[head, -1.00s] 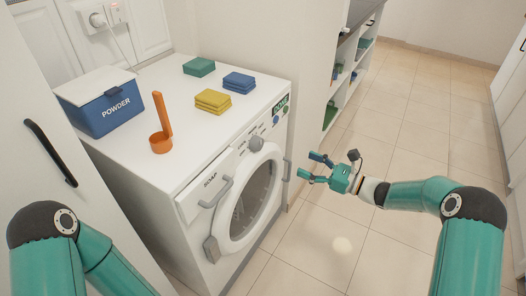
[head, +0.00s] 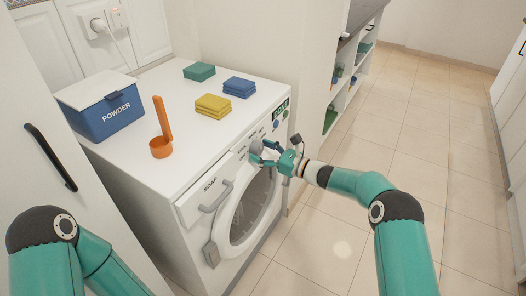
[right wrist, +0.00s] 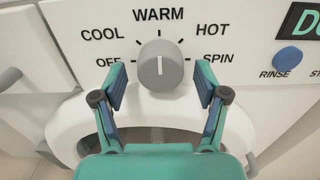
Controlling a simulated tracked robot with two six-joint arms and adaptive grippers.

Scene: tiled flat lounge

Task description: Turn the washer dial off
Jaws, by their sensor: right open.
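The white washer (head: 150,175) stands at the left of centre in the head view. Its grey dial (right wrist: 160,66) shows in the right wrist view, with the pointer line straight up at WARM. The labels OFF, COOL, WARM, HOT and SPIN ring it, with OFF at the lower left. My right gripper (right wrist: 161,85) is open, its two fingers on either side of the dial's lower part. I cannot tell whether they touch it. In the head view my right gripper (head: 262,153) hides most of the dial. My left gripper is out of view.
A blue RINSE button (right wrist: 288,57) and a green display (right wrist: 305,22) sit right of the dial. The soap drawer handle (head: 216,196) is to the left. A powder box (head: 103,112), an orange scoop (head: 162,146) and folded cloths (head: 213,105) rest on top. The floor at right is clear.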

